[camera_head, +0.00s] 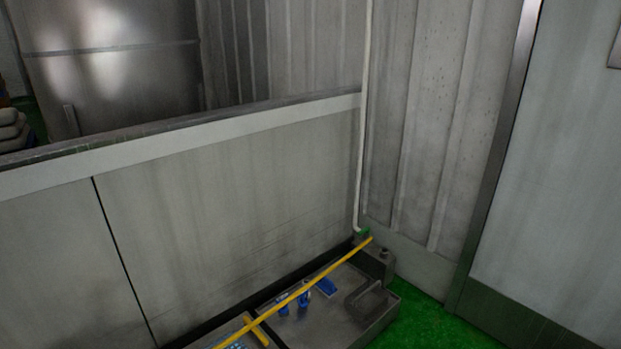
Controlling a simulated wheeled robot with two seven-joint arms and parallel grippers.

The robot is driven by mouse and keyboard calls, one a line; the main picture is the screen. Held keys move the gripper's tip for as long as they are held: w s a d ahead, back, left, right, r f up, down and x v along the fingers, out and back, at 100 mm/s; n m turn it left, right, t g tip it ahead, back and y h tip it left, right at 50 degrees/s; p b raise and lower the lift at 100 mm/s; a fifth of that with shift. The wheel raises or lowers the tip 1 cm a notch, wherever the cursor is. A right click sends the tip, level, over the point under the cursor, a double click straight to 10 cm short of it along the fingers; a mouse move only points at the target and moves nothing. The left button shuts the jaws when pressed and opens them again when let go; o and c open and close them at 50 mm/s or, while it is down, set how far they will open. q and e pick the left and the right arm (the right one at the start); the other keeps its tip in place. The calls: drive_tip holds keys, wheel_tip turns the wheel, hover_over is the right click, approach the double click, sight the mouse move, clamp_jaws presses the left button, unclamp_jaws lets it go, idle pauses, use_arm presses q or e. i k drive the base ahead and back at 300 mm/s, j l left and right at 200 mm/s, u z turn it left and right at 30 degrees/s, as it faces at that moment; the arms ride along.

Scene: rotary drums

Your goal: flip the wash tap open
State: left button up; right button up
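A small green fitting (364,232), which looks like the wash tap, sits at the foot of a thin white pipe (367,100) that runs down the corner of the walls. It is too small for me to tell how its lever is turned. The end of a yellow pole (318,279) lies close beside it, and I cannot tell if they touch. Neither my left nor my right gripper shows in the head view.
A grey trough (384,318) stands below the tap against the low wall (230,200). Blue brush-like items (304,299) and a grey handled item lie in it. The pole slants across it. Green floor (430,325) is open to the right, beside a metal post.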

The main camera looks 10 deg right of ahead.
sight(367, 230)
drive_tip(key=i+l+z, duration=0.35)
drive_tip(key=i+l, duration=1.15)
drive_tip(key=i, duration=0.15)
drive_tip(key=i+l, duration=0.4)
drive_tip(key=i, duration=0.15)
drive_tip(key=i+l+z, duration=0.1)
drive_tip(key=i+l, duration=0.25)
drive_tip(key=i, duration=0.15)
